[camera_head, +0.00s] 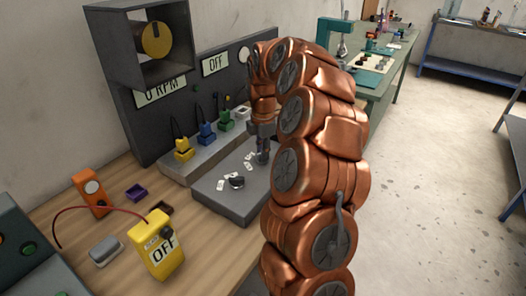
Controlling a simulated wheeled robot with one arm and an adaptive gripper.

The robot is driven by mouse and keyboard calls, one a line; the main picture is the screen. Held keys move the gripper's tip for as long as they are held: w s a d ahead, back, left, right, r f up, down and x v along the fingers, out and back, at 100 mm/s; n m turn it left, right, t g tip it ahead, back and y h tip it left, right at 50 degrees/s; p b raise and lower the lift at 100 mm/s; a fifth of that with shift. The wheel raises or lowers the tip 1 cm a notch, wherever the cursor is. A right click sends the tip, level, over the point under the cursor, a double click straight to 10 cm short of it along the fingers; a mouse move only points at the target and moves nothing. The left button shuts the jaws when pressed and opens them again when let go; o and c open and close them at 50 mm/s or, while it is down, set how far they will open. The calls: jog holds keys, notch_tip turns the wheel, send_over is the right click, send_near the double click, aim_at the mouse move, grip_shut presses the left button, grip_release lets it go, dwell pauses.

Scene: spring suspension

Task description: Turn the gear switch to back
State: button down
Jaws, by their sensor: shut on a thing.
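The gear switch stands on a low grey box (217,205) on the wooden bench, with several small white labels (249,167) and a dark round piece (237,182) on its top. My gripper (262,158) points down over the back right part of this box, beside the labels. It is shut on a small dark part there, which appears to be the gear switch handle. The fingers hide most of that part, so I cannot read the switch position. The label text is too small to read. My copper arm covers the right side of the box.
Yellow (183,150), blue (207,134) and green (226,121) plugs stand on a grey strip behind. A dark panel shows "0 RPM" and "OFF" (215,63). A yellow meter (159,246) reading OFF and an orange device (91,192) stand at the front left.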

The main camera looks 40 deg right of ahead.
jog(key=c, duration=1.1)
grip_release()
jog(key=shift+r, duration=0.1)
notch_tip(320, 180, up, 12)
jog(key=shift+f, duration=0.1)
